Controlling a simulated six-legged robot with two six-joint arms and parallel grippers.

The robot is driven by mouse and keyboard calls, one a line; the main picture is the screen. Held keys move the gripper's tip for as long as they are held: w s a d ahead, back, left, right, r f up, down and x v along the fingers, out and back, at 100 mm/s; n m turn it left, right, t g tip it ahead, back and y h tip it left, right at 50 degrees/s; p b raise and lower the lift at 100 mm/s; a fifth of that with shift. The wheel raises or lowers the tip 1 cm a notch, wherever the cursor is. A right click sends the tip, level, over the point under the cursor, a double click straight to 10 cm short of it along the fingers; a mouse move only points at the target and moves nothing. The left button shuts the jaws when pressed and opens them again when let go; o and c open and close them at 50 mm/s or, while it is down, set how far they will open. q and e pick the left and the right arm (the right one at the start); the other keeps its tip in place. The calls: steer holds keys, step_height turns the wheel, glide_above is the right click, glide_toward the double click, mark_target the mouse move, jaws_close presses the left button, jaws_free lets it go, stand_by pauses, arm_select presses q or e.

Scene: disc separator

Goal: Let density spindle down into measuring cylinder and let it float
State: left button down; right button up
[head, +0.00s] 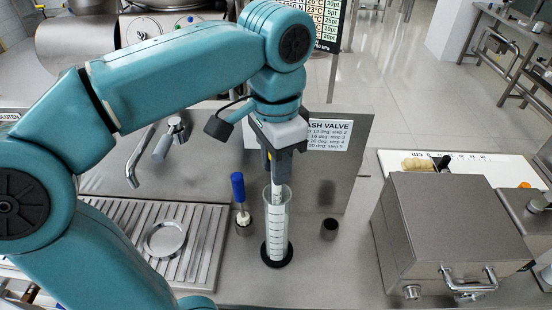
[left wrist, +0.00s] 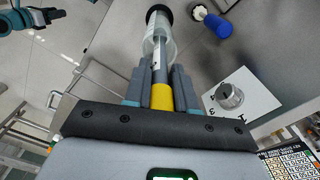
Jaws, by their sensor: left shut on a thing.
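The measuring cylinder (head: 278,238) is clear with white graduations and stands upright on a black foot on the steel worktop. In the left wrist view its clear wall (left wrist: 151,48) shows beyond the fingers. My left gripper (head: 279,153) is above the cylinder mouth, its fingers shut on the density spindle. The spindle's yellow part (left wrist: 162,96) lies between the fingers. The spindle (head: 276,186) hangs about upright, its lower part inside the cylinder mouth. How deep its lower end reaches is hard to tell. My right gripper is not seen.
A blue-handled tool (head: 238,188) stands left of the cylinder, and a small dark cup (head: 329,229) stands to its right. A steel box (head: 440,225) is further right. A slatted drainer (head: 200,245) with a round dish (head: 166,238) is left. A steel panel (head: 350,150) rises behind.

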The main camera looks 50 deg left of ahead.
arm_select(q)
steer(key=shift+f+b, duration=1.45)
steer(key=shift+f, duration=0.6)
steer(key=c, duration=0.8)
jaws_free()
steer(key=shift+c, duration=0.2)
step_height(320, 180, up, 16)
steer(key=p, duration=0.5)
steer(key=shift+f, duration=0.25)
steer(key=shift+s+r+p, duration=0.1)
steer(key=shift+r+p, duration=0.25)
steer(key=shift+r, duration=0.15)
